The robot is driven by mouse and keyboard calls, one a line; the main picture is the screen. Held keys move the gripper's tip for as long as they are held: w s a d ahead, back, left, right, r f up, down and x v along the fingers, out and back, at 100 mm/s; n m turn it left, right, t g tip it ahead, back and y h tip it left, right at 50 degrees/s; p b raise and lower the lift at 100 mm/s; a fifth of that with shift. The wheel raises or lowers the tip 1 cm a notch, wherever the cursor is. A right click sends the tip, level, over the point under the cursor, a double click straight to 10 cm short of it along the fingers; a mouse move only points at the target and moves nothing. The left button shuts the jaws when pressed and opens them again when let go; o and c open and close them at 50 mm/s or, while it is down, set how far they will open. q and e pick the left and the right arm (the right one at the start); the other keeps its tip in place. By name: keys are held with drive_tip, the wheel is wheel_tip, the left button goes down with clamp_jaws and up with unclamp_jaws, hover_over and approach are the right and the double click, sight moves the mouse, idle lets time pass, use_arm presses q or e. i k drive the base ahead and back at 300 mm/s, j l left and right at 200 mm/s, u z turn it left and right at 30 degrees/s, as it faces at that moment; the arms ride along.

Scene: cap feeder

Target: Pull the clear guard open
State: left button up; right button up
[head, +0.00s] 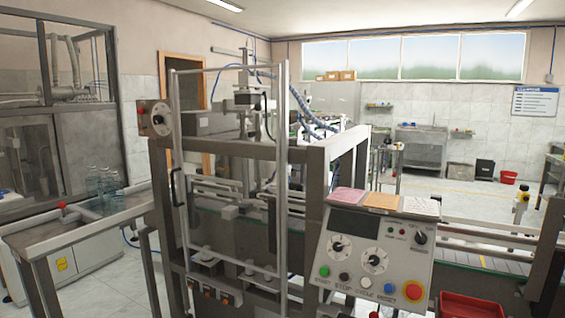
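The clear guard (177,135) is a tall see-through panel in a thin light metal frame on the front of the grey capping machine. A black handle (177,188) sits on its left edge. The right edge stands along a thick upright post (284,180). I cannot tell whether the guard is fully closed or slightly ajar. Neither of my grippers shows in the head view, and nothing is seen touching the handle.
A control panel (372,258) with knobs and buttons juts out at front right, above a red bin (470,306). A side table (80,225) with clear bottles (103,183) stands at left. A small box with a red knob (154,119) is left of the guard.

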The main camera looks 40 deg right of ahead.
sight(181, 168)
drive_tip(key=z, duration=1.05)
drive_tip(key=i+j, duration=0.1)
drive_tip(key=i, duration=0.65)
